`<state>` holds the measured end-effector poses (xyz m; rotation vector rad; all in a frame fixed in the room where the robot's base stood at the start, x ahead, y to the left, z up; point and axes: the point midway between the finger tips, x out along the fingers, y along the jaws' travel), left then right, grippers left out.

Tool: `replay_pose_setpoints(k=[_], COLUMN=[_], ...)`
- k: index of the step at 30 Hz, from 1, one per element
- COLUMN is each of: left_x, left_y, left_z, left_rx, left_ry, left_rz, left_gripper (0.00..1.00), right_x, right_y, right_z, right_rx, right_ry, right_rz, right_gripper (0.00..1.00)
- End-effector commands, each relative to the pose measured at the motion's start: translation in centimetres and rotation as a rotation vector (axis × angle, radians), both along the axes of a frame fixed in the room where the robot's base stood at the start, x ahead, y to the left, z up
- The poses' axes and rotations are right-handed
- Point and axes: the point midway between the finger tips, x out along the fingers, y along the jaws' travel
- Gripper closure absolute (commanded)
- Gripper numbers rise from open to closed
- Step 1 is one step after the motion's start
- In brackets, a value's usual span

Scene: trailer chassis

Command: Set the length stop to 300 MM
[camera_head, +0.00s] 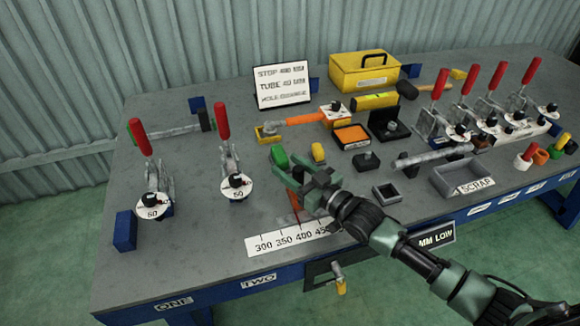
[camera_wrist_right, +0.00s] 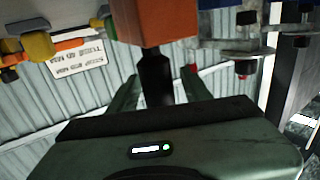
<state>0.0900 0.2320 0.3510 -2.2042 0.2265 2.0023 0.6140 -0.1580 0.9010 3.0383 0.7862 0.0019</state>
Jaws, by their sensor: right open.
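The length scale (camera_head: 292,240), a white strip marked 300, 350, 400 and 450, lies along the table's front edge; its right end is hidden by my arm. An orange-red stop piece (camera_head: 296,207) shows behind the 350–400 stretch, partly covered by my right gripper (camera_head: 297,177). That gripper is open above the stop area. In the right wrist view, an orange block (camera_wrist_right: 155,20) with a black stem (camera_wrist_right: 156,75) appears between the green fingers; I cannot tell whether they touch it. My left gripper is not in view.
Toggle clamps with red handles (camera_head: 222,120) stand left and right. A sign (camera_head: 282,86) stands at the back, its text blurred. A grey scrap tray (camera_head: 462,180), yellow toolbox (camera_head: 364,70) and small bins surround the arm. Bare table lies left of the scale.

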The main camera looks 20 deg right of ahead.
Motion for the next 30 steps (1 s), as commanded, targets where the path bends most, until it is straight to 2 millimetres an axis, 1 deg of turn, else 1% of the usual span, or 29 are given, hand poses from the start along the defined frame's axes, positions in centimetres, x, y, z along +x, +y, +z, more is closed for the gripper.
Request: replay_pose_setpoints(k=[1,4,5,6,8,9,10,18,30], left_x=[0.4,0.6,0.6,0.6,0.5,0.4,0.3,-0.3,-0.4], left_y=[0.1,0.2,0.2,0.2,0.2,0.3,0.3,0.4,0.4], left_z=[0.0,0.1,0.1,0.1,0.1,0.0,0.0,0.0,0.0], left_rx=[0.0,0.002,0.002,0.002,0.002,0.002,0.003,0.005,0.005], left_ry=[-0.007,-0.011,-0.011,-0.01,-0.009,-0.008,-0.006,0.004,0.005], left_rz=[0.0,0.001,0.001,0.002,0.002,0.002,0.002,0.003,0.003], left_gripper=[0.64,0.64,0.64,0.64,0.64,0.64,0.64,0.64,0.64], right_x=[0.0,0.0,0.0,0.0,0.0,0.0,0.0,0.0,0.0], right_y=[0.0,0.0,0.0,0.0,0.0,0.0,0.0,0.0,0.0], right_z=[0.0,0.0,0.0,0.0,0.0,0.0,0.0,0.0,0.0], right_rx=[0.0,0.0,0.0,0.0,0.0,0.0,0.0,0.0,-0.001], right_ry=[0.0,0.0,0.0,0.0,0.0,0.0,0.0,0.0,0.0], right_rz=[0.0,0.0,0.0,0.0,0.0,0.0,0.0,0.0,0.0], right_gripper=[0.51,0.51,0.54,0.65,0.82,0.93,1.0,1.0,1.0])
